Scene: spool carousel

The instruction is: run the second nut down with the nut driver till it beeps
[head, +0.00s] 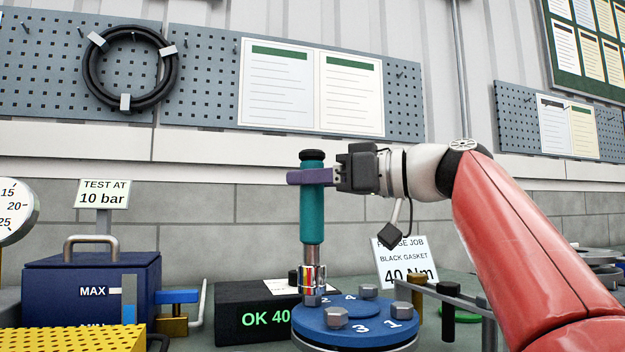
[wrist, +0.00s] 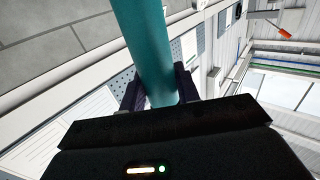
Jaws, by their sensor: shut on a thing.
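The nut driver (head: 312,215) is a teal upright tool with a black top cap and a shiny metal socket at its lower end. My gripper (head: 308,177) is shut around its upper body from the right. The wrist view also shows the teal body between the dark fingers (wrist: 160,92). The socket stands over the nut position by the 2 on the blue flange (head: 358,332); the nut there is mostly hidden. Other grey nuts show by the 3 (head: 336,317), the 1 (head: 402,310) and the 4 (head: 368,291). A black box (head: 240,312) reads "OK 40" in green.
A job card (head: 398,262) reading 40 Nm stands behind the flange. A blue test box (head: 90,280) with a handle and a yellow perforated block (head: 75,341) are at left. A grey bracket (head: 455,297) is close on the flange's right. Pegboards hang above the bench.

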